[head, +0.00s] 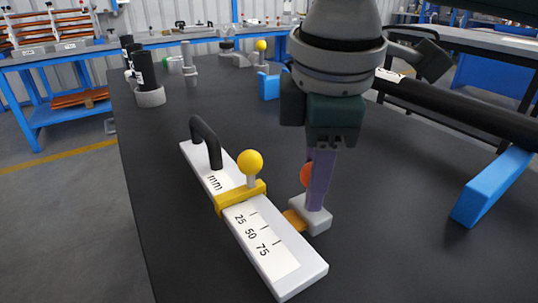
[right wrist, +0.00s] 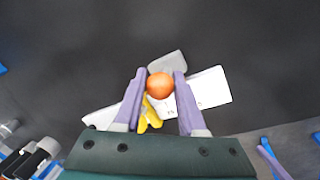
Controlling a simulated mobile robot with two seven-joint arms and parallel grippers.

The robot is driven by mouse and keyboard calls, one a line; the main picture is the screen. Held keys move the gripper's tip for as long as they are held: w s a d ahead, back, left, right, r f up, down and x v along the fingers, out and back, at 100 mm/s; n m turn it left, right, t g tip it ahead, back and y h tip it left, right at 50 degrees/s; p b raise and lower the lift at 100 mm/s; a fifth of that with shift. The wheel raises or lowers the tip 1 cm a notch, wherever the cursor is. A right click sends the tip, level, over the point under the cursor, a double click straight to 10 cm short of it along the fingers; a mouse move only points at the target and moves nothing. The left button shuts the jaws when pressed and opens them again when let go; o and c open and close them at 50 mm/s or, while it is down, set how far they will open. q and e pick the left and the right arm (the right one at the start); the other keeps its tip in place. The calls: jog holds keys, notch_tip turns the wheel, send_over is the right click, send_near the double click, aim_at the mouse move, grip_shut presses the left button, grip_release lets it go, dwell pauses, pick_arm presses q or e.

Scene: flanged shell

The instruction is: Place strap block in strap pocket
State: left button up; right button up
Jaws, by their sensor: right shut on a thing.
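My right gripper (head: 317,200) points down beside the white scale plate, its purple fingers shut on an orange ball knob (head: 306,174). In the right wrist view the ball (right wrist: 160,86) sits between the two fingers (right wrist: 160,76). Below the fingers is a light grey block (head: 322,222) with an orange tab (head: 294,220) toward the plate; I take this knobbed block for the strap block. Whether it touches the table or plate is unclear. I cannot tell which feature is the strap pocket. My left gripper is not in view.
The white plate (head: 297,283) marked in mm lies on the dark table (head: 190,265), with a black handle (head: 206,136) and a yellow slider (head: 239,197) topped by a yellow ball. A black cylinder (head: 455,112) and blue support (head: 491,188) stand at right. Black cylinders (head: 148,75) stand back left.

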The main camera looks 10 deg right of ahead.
grip_shut()
